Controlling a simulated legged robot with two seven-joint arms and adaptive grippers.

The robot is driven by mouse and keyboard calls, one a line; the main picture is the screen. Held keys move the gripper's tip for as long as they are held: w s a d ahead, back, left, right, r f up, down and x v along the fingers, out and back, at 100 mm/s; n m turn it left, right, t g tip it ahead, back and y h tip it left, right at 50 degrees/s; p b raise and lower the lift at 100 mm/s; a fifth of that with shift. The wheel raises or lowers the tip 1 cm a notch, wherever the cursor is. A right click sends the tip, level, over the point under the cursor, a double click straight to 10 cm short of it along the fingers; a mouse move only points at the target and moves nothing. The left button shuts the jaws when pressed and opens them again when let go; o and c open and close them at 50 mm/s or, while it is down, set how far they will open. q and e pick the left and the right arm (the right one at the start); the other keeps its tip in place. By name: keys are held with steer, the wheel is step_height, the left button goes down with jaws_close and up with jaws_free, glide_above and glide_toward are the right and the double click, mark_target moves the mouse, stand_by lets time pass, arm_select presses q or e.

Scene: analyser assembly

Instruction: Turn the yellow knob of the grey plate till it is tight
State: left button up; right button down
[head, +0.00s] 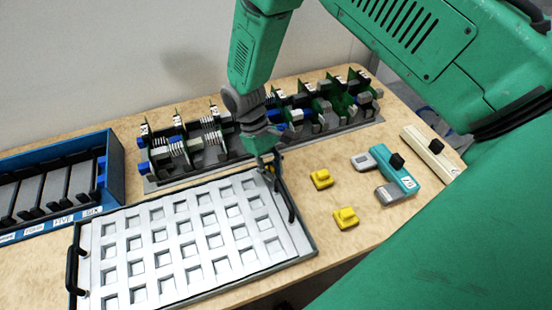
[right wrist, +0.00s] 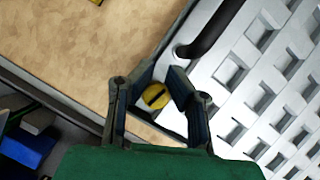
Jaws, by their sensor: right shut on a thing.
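The grey plate (head: 283,238), with rows of square openings and a dark handle at each end, lies flat on the table in the head view. The yellow knob (right wrist: 157,96), round with a dark slot, sits at a corner of the plate beside a handle in the right wrist view. My right gripper (head: 268,162) points down at the plate's far right corner. Its fingers (right wrist: 158,88) stand on either side of the knob and are shut on it. In the head view the gripper largely hides this knob. My left gripper is in neither view.
Two yellow blocks (head: 321,179) lie right of the plate. A teal module (head: 398,174) and a cream module (head: 430,152) lie farther right. A rack of circuit boards (head: 215,155) stands behind the plate; a blue box (head: 115,165) stands at left.

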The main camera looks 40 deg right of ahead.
steer(key=shift+w+a+r+t, duration=0.1)
steer(key=shift+w+a+t, duration=0.05)
steer(key=shift+w, duration=0.35)
steer(key=shift+w+a+r+t, duration=0.1)
steer(key=shift+w+a+t, duration=0.05)
steer(key=shift+w, duration=0.3)
steer(key=c, duration=1.6)
jaws_free()
steer(key=shift+w+a+f, duration=0.15)
steer(key=shift+w+f, duration=0.1)
steer(key=shift+w, duration=0.1)
steer(key=shift+s+r, duration=0.1)
steer(key=shift+r, duration=0.3)
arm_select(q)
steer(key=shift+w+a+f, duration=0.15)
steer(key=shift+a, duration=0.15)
arm_select(e)
steer(key=v, duration=1.1)
steer(key=shift+w+a, duration=0.2)
steer(key=shift+w, duration=0.3)
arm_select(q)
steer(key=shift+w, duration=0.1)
